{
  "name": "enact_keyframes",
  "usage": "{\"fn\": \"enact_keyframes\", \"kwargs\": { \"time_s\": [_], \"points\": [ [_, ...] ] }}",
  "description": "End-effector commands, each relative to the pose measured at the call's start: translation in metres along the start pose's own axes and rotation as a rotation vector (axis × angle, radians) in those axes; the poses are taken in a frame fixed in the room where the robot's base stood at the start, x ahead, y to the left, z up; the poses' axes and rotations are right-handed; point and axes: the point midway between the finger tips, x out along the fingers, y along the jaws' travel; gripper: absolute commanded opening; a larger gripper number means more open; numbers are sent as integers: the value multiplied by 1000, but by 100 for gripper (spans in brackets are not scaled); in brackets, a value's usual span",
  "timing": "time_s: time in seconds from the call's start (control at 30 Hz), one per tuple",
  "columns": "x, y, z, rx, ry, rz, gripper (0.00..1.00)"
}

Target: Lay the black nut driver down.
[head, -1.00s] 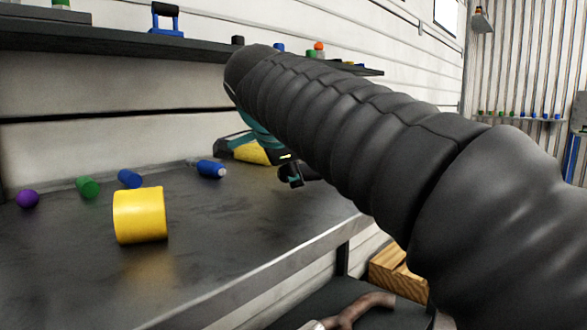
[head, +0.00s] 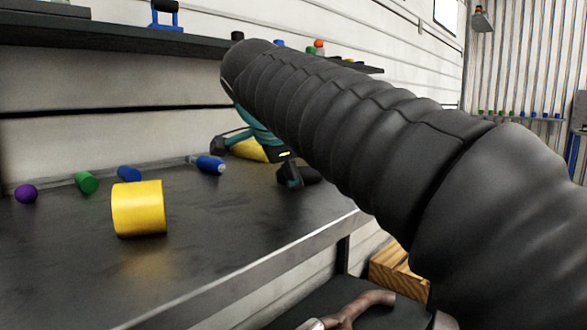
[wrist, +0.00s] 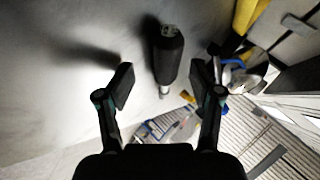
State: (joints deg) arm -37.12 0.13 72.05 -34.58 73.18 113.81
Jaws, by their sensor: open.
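The black nut driver (wrist: 168,55) shows in the wrist view, its thick dark handle at the top and its pale metal shaft pointing down the picture. It appears to lie on the grey bench top, with a dark shadow beside it. My gripper (wrist: 166,90) is open, one finger on each side of the driver's line, and neither finger visibly touches it. In the head view my gripper (head: 290,176) is low over the bench, partly behind my arm. A dark shape (head: 313,175) beside it looks like the driver's handle; the rest is hidden.
On the bench (head: 210,240) stand a yellow cylinder (head: 138,209), a blue-handled tool (head: 208,163), a blue piece (head: 129,174), a green piece (head: 87,182) and a purple ball (head: 26,194). A teal and yellow tool (head: 248,149) lies behind. A shelf (head: 100,38) hangs above.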

Motion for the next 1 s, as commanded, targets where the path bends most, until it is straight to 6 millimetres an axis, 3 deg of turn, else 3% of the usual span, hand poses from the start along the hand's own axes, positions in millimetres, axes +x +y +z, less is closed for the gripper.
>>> {"fn": "enact_keyframes", "kwargs": {
  "time_s": [0.53, 0.7, 1.0],
  "points": [
    [-97, -1, 0, 0, -2, -5, 64],
    [-110, 0, 0, 1, -1, -4, 64],
    [-112, 0, 0, 1, 0, -2, 64]
  ]
}}
